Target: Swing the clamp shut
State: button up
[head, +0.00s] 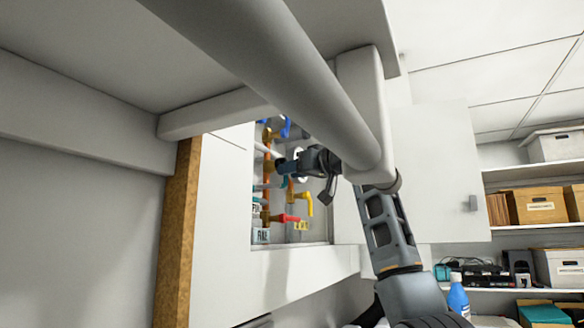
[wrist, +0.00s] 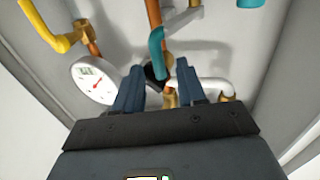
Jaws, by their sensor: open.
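I cannot pick out the clamp with certainty. A small dark piece (wrist: 154,76) shows between my fingertips in the wrist view, behind a teal valve handle (wrist: 156,52); its shape is mostly hidden. My gripper (wrist: 158,80) is open, its two blue fingers spread on either side of that dark piece. I cannot tell whether they touch it. In the head view my gripper (head: 283,167) reaches into the wall recess among the pipes, and my arm hides part of them.
A round white gauge (wrist: 93,82) and a yellow handle (wrist: 48,32) lie left of my fingers, a white pipe (wrist: 216,86) right. The head view shows a red handle (head: 289,218), a blue handle (head: 285,127) and an open cabinet door (head: 430,170).

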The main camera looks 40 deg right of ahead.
jog(key=shift+w, duration=0.25)
grip_shut()
dwell(0.6)
